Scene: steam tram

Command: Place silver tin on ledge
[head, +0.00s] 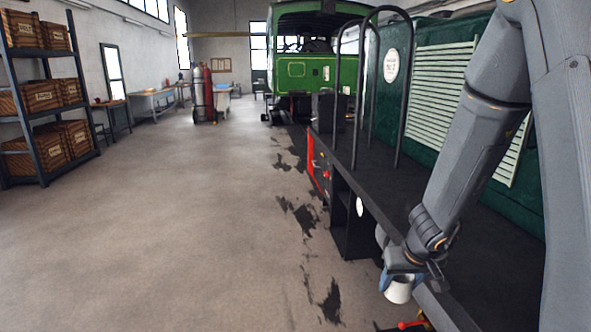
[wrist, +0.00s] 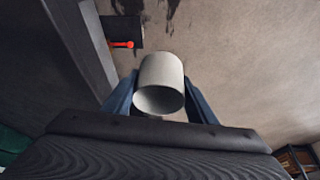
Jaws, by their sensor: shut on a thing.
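The silver tin (wrist: 160,80) is a pale grey open cylinder. In the wrist view it sits between the two fingers of my gripper (wrist: 160,103), which is shut on it. In the head view the tin (head: 399,289) hangs under my gripper (head: 400,270) at the lower right, beside the tram's side. The ledge is probably the dark flat running board (head: 390,170) along the green tram body. The tin is apart from it, on its outer side. My arm covers part of the board.
A red-handled part (head: 412,324) lies low near the tin and also shows in the wrist view (wrist: 122,44). Black hoop rails (head: 358,90) rise from the board. A shelf with crates (head: 48,95) stands at left. The concrete floor (head: 180,220) is open.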

